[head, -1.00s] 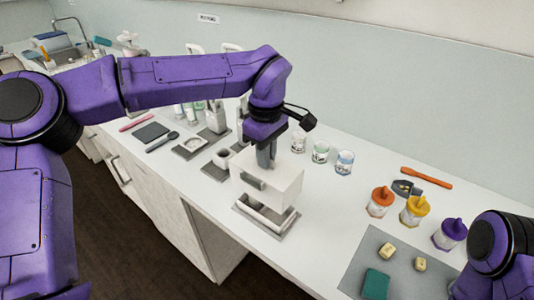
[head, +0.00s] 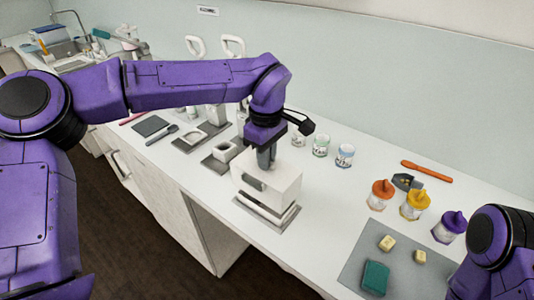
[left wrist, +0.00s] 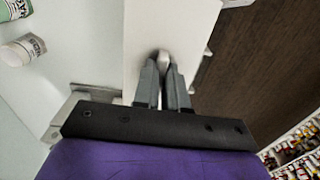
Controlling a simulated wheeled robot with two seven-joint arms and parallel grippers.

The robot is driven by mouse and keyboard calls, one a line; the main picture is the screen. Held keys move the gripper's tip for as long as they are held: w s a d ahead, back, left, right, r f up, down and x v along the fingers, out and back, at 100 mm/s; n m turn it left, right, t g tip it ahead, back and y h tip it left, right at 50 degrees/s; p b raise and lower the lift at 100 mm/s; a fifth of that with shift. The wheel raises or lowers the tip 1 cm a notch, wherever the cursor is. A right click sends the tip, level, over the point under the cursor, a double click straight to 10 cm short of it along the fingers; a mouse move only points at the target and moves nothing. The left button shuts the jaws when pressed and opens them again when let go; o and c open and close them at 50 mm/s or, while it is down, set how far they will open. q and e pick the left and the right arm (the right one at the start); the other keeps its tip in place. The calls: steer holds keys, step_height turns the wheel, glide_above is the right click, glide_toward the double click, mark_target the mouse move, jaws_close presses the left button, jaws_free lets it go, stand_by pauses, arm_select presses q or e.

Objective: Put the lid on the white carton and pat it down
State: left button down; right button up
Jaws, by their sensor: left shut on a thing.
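The white box-shaped lid (head: 283,187) hangs under my left gripper (head: 265,165) at the middle of the counter. The fingers are shut on the small pale knob (left wrist: 163,60) on its top, as the left wrist view shows. Below the lid, a low strip of the white carton (head: 276,214) shows on a grey mat (head: 287,224). A dark line lies between lid and carton at the front; I cannot tell whether they touch. The carton's inside is hidden. My right gripper is out of view; only part of my right arm shows at the lower right.
White cups (head: 321,146) stand behind the lid. Orange-, yellow- and purple-topped jars (head: 415,206) stand to the right, behind a grey mat (head: 352,263) with yellow blocks and a teal block (head: 375,279). Grey stands with white parts (head: 222,158) are to the left.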

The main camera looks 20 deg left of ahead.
arm_select(q)
steer(key=shift+f, duration=0.15)
stand_by(0.3)
steer(key=shift+f+b, duration=0.6)
steer(key=shift+f, duration=0.75)
steer(key=shift+p, duration=0.55)
steer(key=shift+f, duration=0.5)
steer(key=shift+f+p, duration=0.35)
steer(key=shift+p, duration=0.1)
